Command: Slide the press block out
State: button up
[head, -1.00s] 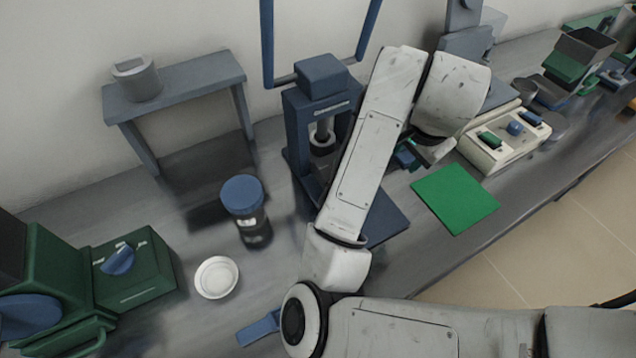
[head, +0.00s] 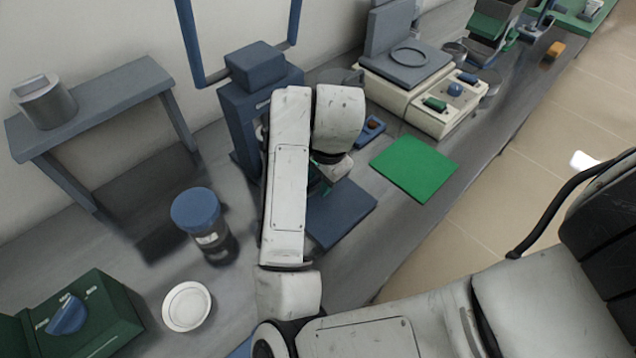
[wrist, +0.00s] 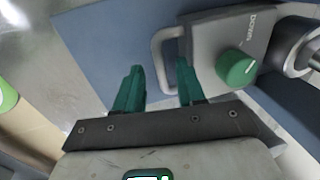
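The blue press (head: 262,68) stands at the back of the bench, partly behind my arm. Its blue base plate (head: 345,212) extends toward the front. In the wrist view, a grey block (wrist: 218,38) marked "DOWN" lies over the blue plate, with a green knob (wrist: 237,68) and a pale loop handle (wrist: 157,58) on its left side. My gripper (wrist: 159,66) is open, its green fingers to either side of the handle's outer bar. I cannot tell whether they touch it. In the head view, the block is hidden and my gripper is mostly hidden behind my wrist.
A blue-lidded jar (head: 203,222) and a white dish (head: 186,306) stand left of the press. A green mat (head: 413,167) and a cream hotplate-like device (head: 410,105) are to the right. A grey shelf (head: 100,95) stands at the left. The bench's front edge is close.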

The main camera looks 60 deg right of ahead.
jog(key=shift+w+f, duration=0.1)
jog(key=shift+f, duration=0.5)
jog(key=shift+c, duration=0.5)
grip_shut()
